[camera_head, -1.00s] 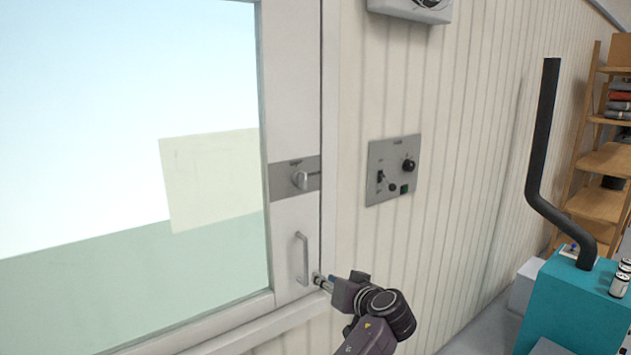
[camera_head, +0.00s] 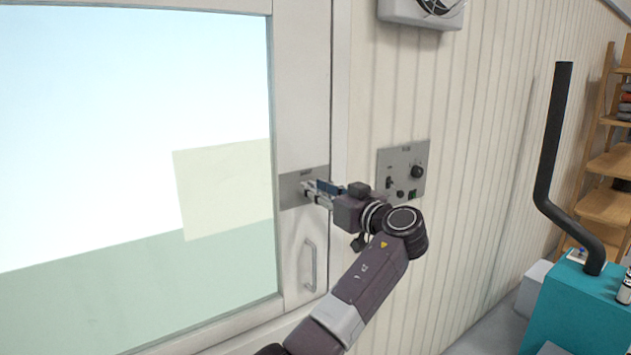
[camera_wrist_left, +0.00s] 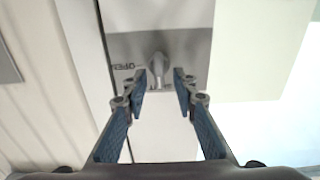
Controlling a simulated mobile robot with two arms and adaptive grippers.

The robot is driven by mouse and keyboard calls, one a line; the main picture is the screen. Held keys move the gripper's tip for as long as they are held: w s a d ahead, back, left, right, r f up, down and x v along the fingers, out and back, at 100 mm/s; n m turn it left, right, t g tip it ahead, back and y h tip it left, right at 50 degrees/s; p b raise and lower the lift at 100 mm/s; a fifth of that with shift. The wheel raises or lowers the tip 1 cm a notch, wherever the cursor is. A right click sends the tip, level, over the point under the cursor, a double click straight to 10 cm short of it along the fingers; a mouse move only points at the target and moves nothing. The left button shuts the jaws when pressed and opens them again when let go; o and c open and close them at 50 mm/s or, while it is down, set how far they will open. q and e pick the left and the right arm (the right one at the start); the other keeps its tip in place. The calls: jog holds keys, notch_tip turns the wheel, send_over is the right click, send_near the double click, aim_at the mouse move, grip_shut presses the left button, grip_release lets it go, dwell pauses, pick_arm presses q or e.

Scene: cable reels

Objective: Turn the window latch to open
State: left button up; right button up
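The window latch is a small metal knob on a grey plate (camera_head: 290,191) on the white window frame. In the left wrist view the latch knob (camera_wrist_left: 157,68) points toward me, with the word OPEN upside down at its left on the plate (camera_wrist_left: 190,48). My left gripper (camera_head: 308,191) is at the plate in the head view and mostly covers the knob. In the left wrist view the gripper (camera_wrist_left: 161,84) is open, with its fingertips on either side of the knob and gaps visible. I cannot tell whether they touch it. My right gripper is not in view.
A vertical pull handle (camera_head: 310,265) sits below the latch. A grey switch panel (camera_head: 404,160) is on the wall to the right of my left gripper. A teal machine (camera_head: 575,310) with a black pipe (camera_head: 549,150) stands farther right, before wooden shelves (camera_head: 608,165).

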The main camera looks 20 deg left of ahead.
pick_arm(q)
jog(key=shift+w+a, duration=0.25)
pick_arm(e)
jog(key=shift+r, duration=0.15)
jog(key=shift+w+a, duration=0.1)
pick_arm(q)
grip_shut()
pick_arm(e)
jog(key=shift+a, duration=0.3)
